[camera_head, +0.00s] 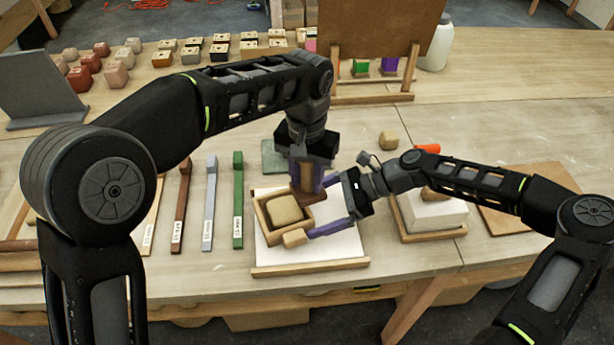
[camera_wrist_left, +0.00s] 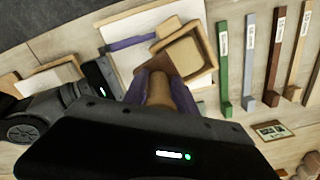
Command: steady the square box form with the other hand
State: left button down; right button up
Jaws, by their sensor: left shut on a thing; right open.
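The square wooden box form (camera_head: 268,232) stands on a white board (camera_head: 340,245), with a tan clay-like lump (camera_head: 285,208) inside. My left gripper (camera_head: 307,180) is shut on the brown handle of a block-shaped tool (camera_head: 309,197) at the form's far right corner. The handle (camera_wrist_left: 158,88) and the form (camera_wrist_left: 208,52) also show in the left wrist view. My right gripper (camera_head: 322,208) is open on the form's right side. One purple finger reaches along its near side to a small tan block (camera_head: 294,238). Whether that finger presses on the form is unclear.
Brown, grey-blue and green bars (camera_head: 238,208) lie left of the board. A white block in a wooden tray (camera_head: 432,218) stands to the right, partly behind my right arm. A brown upright panel (camera_head: 385,28) stands at the back. Several small blocks (camera_head: 192,56) line the back left.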

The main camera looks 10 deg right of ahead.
jog(key=shift+a+f, duration=0.3)
jog(key=shift+a, duration=0.15)
jog(key=shift+c, duration=0.3)
grip_shut()
dwell(0.7)
dwell(2.8)
jog(key=c, duration=1.6)
grip_release()
jog(key=shift+c, duration=0.2)
